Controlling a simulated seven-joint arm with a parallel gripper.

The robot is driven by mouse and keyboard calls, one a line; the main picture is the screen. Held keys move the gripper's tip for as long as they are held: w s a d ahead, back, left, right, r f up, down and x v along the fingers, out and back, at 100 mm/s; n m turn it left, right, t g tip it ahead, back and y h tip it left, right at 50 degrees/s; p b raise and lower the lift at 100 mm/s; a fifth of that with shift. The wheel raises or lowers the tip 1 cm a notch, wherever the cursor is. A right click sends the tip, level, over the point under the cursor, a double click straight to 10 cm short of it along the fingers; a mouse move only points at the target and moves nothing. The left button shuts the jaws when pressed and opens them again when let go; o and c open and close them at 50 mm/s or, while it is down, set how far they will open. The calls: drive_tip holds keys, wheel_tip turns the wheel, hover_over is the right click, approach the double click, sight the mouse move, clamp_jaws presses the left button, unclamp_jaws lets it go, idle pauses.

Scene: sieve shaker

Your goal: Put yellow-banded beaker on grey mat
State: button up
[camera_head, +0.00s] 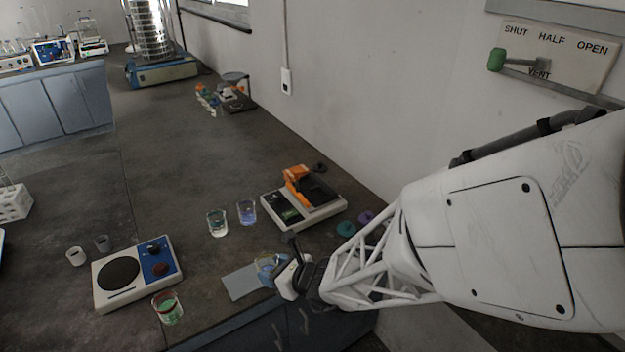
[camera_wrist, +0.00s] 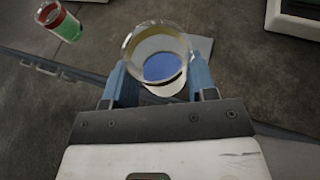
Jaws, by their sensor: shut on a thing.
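The yellow-banded beaker (camera_wrist: 160,45) is a clear glass with a yellow band and blue contents. My gripper (camera_wrist: 160,85) is shut on it, one blue finger on each side. In the head view the beaker (camera_head: 266,264) shows at the right edge of the grey mat (camera_head: 240,282), partly hidden by my gripper (camera_head: 280,270). The mat is a flat light-grey rectangle near the bench's front edge. In the wrist view a part of the mat (camera_wrist: 204,46) shows behind the beaker. I cannot tell whether the beaker touches the mat.
A red-banded beaker with green contents (camera_head: 168,307) stands left of the mat, beside a hotplate (camera_head: 118,272). Two more beakers, one dark-banded (camera_head: 217,223) and one with blue-violet contents (camera_head: 247,212), stand behind the mat. An orange-and-grey device (camera_head: 300,200) stands to their right.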

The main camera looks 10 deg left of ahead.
sight(267, 263)
drive_tip(key=shift+w+a+f, duration=0.15)
drive_tip(key=shift+w+a, duration=0.85)
drive_tip(key=shift+w, duration=0.2)
drive_tip(key=shift+w+a+f, duration=0.15)
drive_tip(key=shift+w+a, duration=0.85)
drive_tip(key=shift+w, duration=0.15)
drive_tip(key=shift+f, duration=1.75)
drive_tip(key=shift+f, duration=0.15)
drive_tip(key=o, duration=1)
drive_tip(key=shift+d+r, duration=0.1)
drive_tip(key=shift+r, duration=0.1)
drive_tip(key=shift+v, duration=5.95)
